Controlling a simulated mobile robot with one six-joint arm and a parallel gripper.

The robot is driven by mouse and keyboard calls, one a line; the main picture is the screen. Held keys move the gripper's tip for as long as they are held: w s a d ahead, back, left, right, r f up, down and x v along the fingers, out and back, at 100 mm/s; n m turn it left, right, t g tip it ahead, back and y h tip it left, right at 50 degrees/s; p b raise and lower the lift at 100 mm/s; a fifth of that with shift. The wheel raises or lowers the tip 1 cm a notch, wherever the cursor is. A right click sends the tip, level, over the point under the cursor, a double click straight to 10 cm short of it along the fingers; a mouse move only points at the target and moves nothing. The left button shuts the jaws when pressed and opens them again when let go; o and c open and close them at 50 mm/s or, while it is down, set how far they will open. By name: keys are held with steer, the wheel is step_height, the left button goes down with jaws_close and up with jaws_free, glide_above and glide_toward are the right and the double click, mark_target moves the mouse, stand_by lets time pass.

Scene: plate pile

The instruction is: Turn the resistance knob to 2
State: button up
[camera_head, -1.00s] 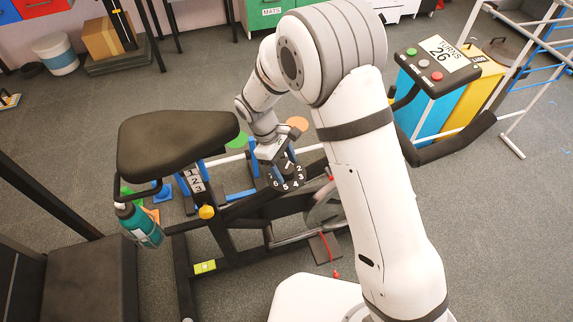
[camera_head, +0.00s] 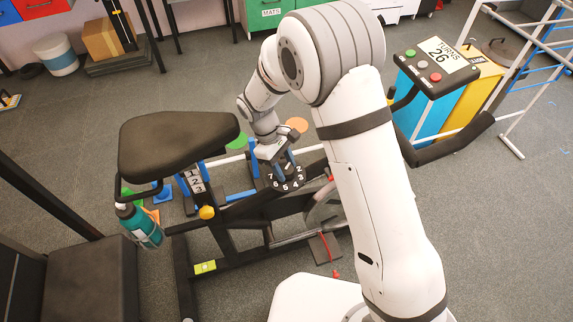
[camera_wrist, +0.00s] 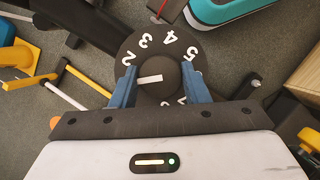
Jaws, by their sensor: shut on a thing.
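The resistance knob is a dark round cap (camera_wrist: 172,76) on a black dial with white numbers (camera_wrist: 155,40) in the wrist view. The dial also shows on the exercise bike's frame in the head view (camera_head: 286,184). My gripper (camera_wrist: 160,88) has its blue fingers on either side of the cap, shut on it. The cap's white pointer bar points left at the left finger, just below the 2. The number it faces is hidden by that finger. Numbers 2 to 5 read clearly; others are partly covered. My gripper shows above the dial in the head view (camera_head: 276,163).
The bike's black seat (camera_head: 178,143) is left of my gripper, with a teal bottle (camera_head: 142,228) below it. The bike's console (camera_head: 437,66) and handlebar (camera_head: 460,140) are to the right. A yellow knob (camera_head: 207,212) sits on the seat post.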

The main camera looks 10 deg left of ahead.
steer(key=m, duration=0.1)
steer(key=m+g+p, duration=0.1)
steer(key=m, duration=0.1)
steer(key=shift+w+r+m+y, duration=0.15)
steer(key=shift+w+m+y, duration=0.15)
steer(key=shift+w+y, duration=0.1)
steer(key=shift+m+g+y+p, duration=0.3)
steer(key=shift+m+g+y, duration=0.15)
steer(key=shift+m, duration=1.05)
steer(key=o, duration=0.7)
steer(key=shift+o, duration=1.3)
steer(key=shift+s, duration=0.1)
steer(key=v, duration=0.7)
steer(key=shift+w+r+p, duration=0.25)
steer(key=shift+p, duration=0.1)
